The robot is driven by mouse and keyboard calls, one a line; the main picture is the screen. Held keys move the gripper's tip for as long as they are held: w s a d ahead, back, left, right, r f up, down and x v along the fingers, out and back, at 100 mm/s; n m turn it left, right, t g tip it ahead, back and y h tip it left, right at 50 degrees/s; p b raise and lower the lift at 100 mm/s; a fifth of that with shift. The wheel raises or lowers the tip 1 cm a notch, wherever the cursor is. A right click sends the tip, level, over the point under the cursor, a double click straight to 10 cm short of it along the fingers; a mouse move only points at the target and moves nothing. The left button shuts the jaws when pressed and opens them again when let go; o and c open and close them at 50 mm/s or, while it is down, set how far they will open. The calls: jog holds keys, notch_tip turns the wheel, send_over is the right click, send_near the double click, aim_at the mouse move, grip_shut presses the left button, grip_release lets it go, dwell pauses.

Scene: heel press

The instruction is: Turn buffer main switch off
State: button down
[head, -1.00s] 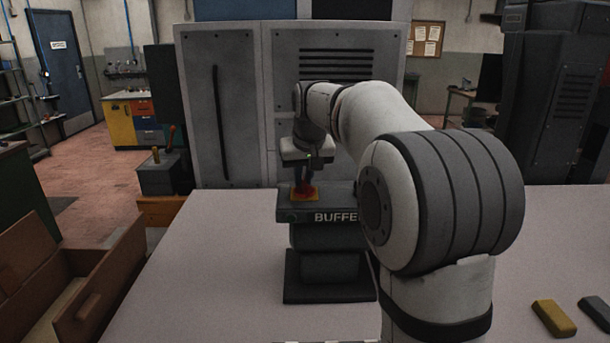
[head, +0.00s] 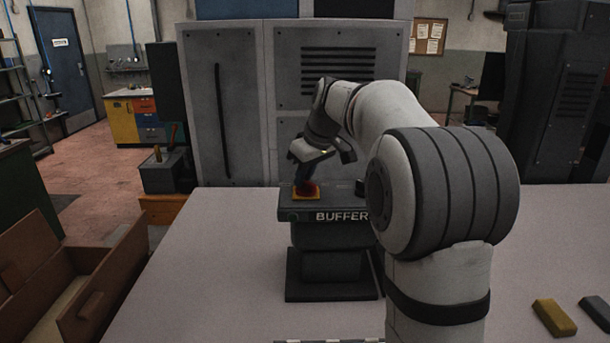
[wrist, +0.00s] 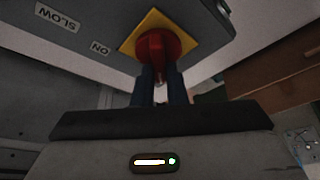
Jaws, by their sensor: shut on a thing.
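The buffer (head: 330,240) is a dark grey machine on the bench, with "BUFFER" lettered on its front. Its main switch (head: 306,189) is a red rotary knob on a yellow plate at the left of its top. In the wrist view the red knob (wrist: 158,48) sits on the yellow plate (wrist: 205,32), with an "ON" label (wrist: 100,47) beside it. My gripper (wrist: 163,85) is shut on the red knob, its dark fingers on either side of it. In the head view the fingers partly hide the knob, and my wrist is tilted.
An open wooden box (head: 75,280) is at left. Yellow (head: 553,317) and grey bars (head: 596,312) lie at right. Tall grey cabinets (head: 235,110) stand behind.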

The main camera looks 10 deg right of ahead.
aim_at(314, 184)
dwell(0.3)
jog(key=c, duration=1.5)
grip_release()
jog(key=shift+o, duration=0.2)
jog(key=v, duration=0.7)
jog(key=shift+s+d+r+b, duration=0.1)
jog(key=shift+d+r+b, duration=0.05)
jog(key=shift+r+b, duration=0.2)
jog(key=s+f+m+h, duration=0.1)
jog(key=s+f+m, duration=0.1)
jog(key=s+f, duration=0.4)
jog(key=s+a+f+m, duration=0.1)
jog(key=s+f, duration=0.6)
jog(key=s, duration=0.7)
jog(key=s+f+m+h, duration=0.1)
jog(key=s+f+m, duration=0.2)
jog(key=s+f, duration=0.4)
jog(key=s, duration=0.3)
jog(key=shift+a+m+g+h, duration=0.15)
jog(key=shift+m+g+h, duration=0.15)
jog(key=shift+m, duration=0.1)
